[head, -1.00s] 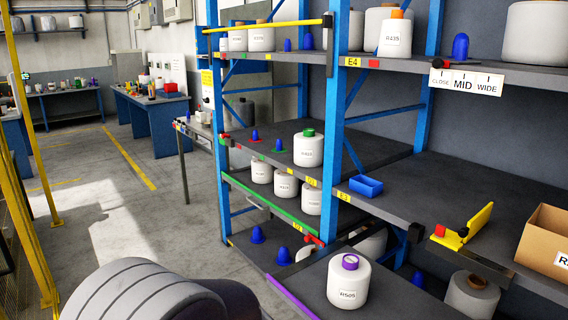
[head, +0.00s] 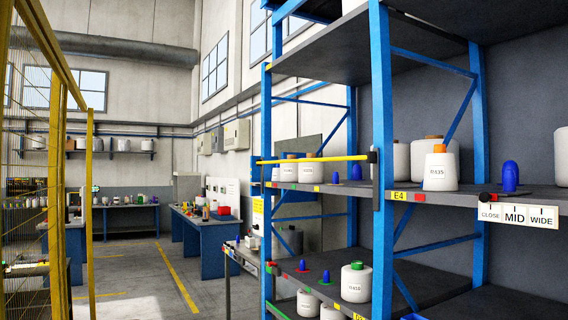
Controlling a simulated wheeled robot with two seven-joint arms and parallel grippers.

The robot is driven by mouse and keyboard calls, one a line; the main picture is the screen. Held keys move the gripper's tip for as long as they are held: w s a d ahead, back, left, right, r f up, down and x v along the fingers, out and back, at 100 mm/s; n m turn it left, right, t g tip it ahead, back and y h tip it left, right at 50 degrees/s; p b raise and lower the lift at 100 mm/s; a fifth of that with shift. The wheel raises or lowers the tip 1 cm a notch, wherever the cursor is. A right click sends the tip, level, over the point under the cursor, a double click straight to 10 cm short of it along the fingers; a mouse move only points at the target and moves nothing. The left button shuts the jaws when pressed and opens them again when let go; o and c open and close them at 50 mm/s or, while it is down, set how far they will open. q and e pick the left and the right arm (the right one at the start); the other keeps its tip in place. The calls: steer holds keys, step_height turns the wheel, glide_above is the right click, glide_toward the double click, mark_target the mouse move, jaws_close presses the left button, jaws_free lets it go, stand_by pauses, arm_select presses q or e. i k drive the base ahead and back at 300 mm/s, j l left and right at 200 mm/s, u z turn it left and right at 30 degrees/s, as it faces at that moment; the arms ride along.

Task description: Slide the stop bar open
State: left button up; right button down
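A yellow bar (head: 318,159) runs level across the front of the upper left shelf bay, in front of white bobbins. Its right end meets a dark upright bracket (head: 375,178) beside the blue post. Its left end reaches the left blue post. A green bar (head: 280,312) shows only in part at the bottom edge, lower on the rack. I cannot tell from the picture which of these is the stop bar. Neither of my grippers is in view.
White bobbins stand on the upper shelf, among them an orange-topped one (head: 439,168). A green-topped bobbin (head: 356,284) stands on the shelf below. A CLOSE, MID, WIDE label (head: 516,215) hangs at the right. Open floor (head: 135,275) lies left of the rack.

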mark_target(370, 156)
steer(key=u, duration=0.25)
steer(key=i, duration=2.8)
